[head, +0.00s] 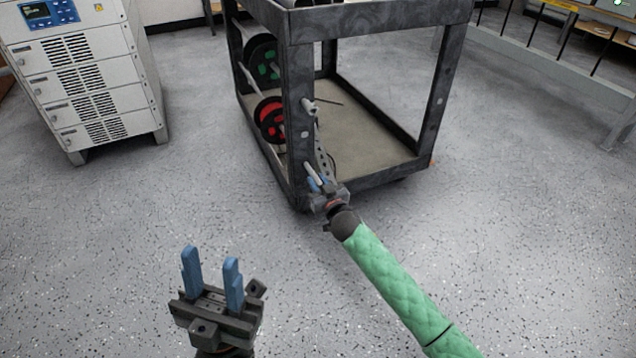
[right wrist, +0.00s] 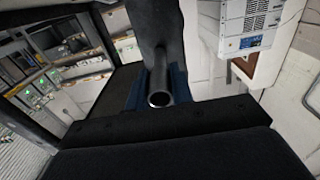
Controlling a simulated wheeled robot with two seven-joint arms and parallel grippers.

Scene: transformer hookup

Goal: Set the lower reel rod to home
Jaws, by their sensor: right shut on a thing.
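The cart's lower reel rod (head: 311,171) shows as a short pale end at the near corner post. My right gripper (head: 318,183) is there with its blue fingers closed around it. In the right wrist view the hollow round end of the rod (right wrist: 160,98) sits between the blue fingers (right wrist: 158,88). Most of the rod is hidden by the post and gripper. A black reel with red parts (head: 271,119) hangs inside the cart. My left gripper (head: 212,268) is in the foreground, fingers apart, empty, over the floor.
The dark cart frame (head: 295,100) stands in the middle, with a black and green reel (head: 263,60) higher up. Another rod end (head: 309,106) sticks out of the post above my right gripper. A white cabinet (head: 85,70) stands at left. The floor around is clear.

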